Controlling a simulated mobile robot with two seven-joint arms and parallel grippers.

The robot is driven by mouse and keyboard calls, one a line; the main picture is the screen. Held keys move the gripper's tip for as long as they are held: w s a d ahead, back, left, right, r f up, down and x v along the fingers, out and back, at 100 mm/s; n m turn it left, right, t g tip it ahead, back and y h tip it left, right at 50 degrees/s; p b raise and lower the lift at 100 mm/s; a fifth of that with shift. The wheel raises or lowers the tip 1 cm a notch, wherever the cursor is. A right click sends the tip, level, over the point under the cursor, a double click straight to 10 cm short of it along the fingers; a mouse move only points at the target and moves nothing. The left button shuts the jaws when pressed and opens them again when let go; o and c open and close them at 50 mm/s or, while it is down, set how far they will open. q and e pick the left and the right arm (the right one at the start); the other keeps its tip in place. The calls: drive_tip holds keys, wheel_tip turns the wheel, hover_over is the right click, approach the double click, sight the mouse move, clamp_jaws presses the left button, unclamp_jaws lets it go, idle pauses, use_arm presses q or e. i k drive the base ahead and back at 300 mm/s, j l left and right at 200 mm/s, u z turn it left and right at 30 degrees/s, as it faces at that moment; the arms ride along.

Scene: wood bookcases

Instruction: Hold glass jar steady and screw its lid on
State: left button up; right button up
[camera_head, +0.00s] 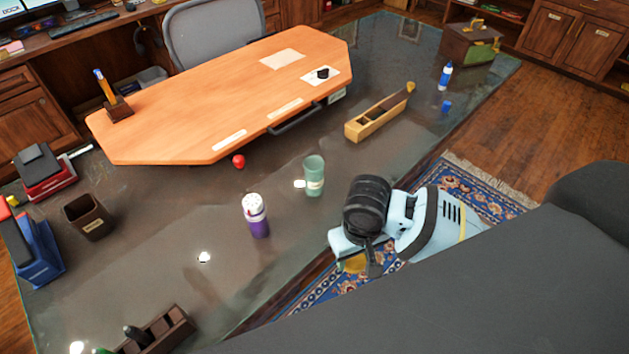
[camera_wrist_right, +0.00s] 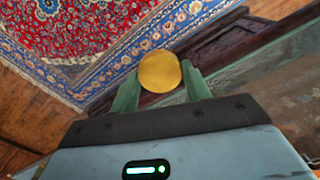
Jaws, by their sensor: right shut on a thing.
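A pale green, see-through jar (camera_head: 314,178) stands upright on the dark glossy table, left of and beyond my right gripper; its top looks open. A round gold lid (camera_wrist_right: 159,71) is between the green fingers of my right gripper (camera_wrist_right: 161,86), which is shut on it. In the head view, part of the gold lid (camera_head: 354,265) shows beneath my right gripper (camera_head: 352,258). The gripper is near the table's front edge, over the rug side and apart from the jar. My left gripper is not in view.
A purple shaker with a white top (camera_head: 256,215) stands left of the jar. An orange wooden board (camera_head: 225,95) lies behind it, with a red ball (camera_head: 238,161) at its edge. Table around the jar's front is clear.

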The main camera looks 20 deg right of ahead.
sight(313, 165)
drive_tip(key=u, duration=0.4)
drive_tip(key=l+u, duration=0.6)
drive_tip(key=l, duration=0.15)
drive_tip(key=k+l+u, duration=0.15)
drive_tip(key=l, duration=0.2)
drive_tip(key=k+l+u, duration=0.1)
drive_tip(key=l, duration=0.3)
drive_tip(key=k+l, duration=0.1)
drive_tip(key=l, duration=0.25)
drive_tip(key=k+l, duration=0.1)
drive_tip(key=l, duration=0.25)
drive_tip(key=k+l, duration=0.1)
drive_tip(key=l, duration=0.2)
drive_tip(key=k+l+u, duration=0.1)
drive_tip(key=l, duration=0.25)
